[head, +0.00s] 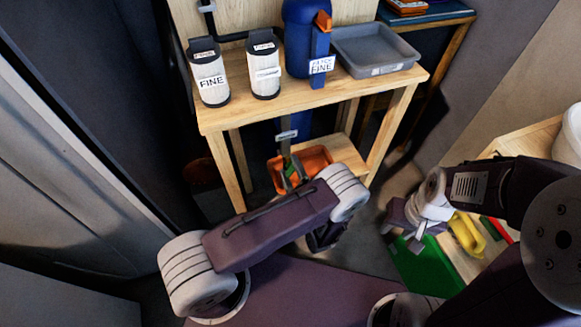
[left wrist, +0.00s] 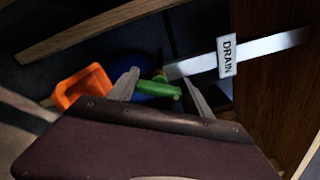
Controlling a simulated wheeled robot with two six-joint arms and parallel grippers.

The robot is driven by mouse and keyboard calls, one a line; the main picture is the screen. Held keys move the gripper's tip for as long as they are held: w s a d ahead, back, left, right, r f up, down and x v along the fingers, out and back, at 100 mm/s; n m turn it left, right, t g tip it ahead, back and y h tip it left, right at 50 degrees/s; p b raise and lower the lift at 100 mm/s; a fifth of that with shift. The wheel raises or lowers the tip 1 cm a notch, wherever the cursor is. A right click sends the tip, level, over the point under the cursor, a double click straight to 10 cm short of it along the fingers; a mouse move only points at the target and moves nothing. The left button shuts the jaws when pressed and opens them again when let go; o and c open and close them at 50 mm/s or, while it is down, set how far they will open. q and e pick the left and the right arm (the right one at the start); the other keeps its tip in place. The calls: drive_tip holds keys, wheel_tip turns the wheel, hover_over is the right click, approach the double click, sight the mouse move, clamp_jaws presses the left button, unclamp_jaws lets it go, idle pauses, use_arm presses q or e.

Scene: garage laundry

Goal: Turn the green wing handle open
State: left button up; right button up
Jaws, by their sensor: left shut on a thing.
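The green wing handle (left wrist: 157,88) shows in the left wrist view, between the two fingers of my left gripper (left wrist: 160,92). The gripper is shut on it, with one finger at each end. A silver pipe with a DRAIN tag (left wrist: 228,57) runs from beside the handle toward the upper right. In the head view my left gripper (head: 291,172) is low under the wooden table, by the orange tray, and my own arm hides part of it. My right gripper (head: 420,222) is at the right, above a green item; its fingers are unclear.
An orange tray (head: 318,157) is under the wooden table (head: 300,103). On the table stand two white canisters, one (head: 210,75) labelled FINE, a blue cylinder (head: 297,40) and a grey tray (head: 375,48). Table legs flank the space. A yellow item (head: 467,234) lies at right.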

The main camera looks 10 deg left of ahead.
use_arm(q)
drive_tip(key=n+p, duration=0.1)
drive_tip(key=n, duration=0.4)
drive_tip(key=shift+f+n+p, duration=0.2)
drive_tip(key=shift+n+p, duration=0.1)
drive_tip(key=shift+p, duration=0.1)
drive_tip(key=shift+n, duration=0.3)
drive_tip(key=o, duration=1.4)
drive_tip(key=shift+c, duration=0.2)
drive_tip(key=v, duration=0.9)
drive_tip(key=shift+p, duration=0.45)
